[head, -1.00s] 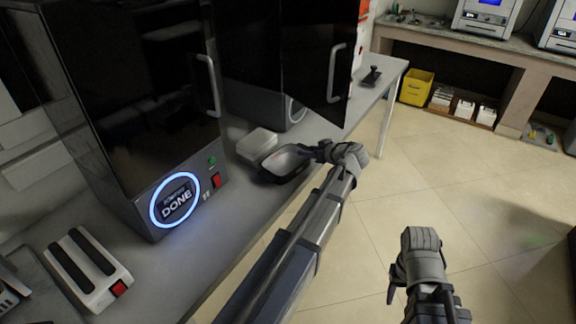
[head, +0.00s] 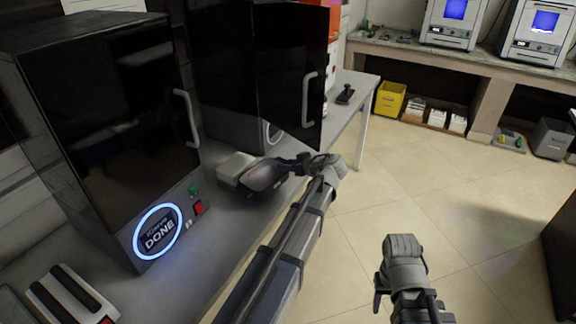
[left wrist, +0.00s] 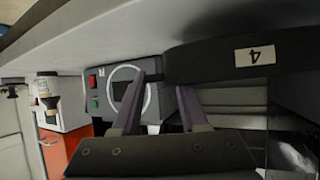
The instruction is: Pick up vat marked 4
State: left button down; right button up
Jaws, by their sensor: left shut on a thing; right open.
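The vat marked 4 (head: 264,175) is a shallow dark tray with a clear, shiny inside. In the left wrist view its black wall (left wrist: 215,62) carries a pale label reading 4 at the right. My left gripper (head: 299,164) is shut on the near end of the vat, and its two fingers (left wrist: 160,92) show in the left wrist view. The vat looks tilted and held just above the grey bench; any remaining contact is unclear. My right gripper (head: 380,290) is empty over the floor, its jaws barely visible.
A white box (head: 236,166) sits close behind the vat. A dark-doored machine (head: 110,130) with a lit DONE ring is at left, and another (head: 262,80) stands behind. A white block with dark slots (head: 68,298) lies front left.

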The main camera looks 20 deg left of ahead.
pick_arm(q)
jog(key=s+d, duration=0.4)
jog(key=d, duration=0.4)
jog(key=s+d, duration=0.4)
jog(key=d, duration=0.4)
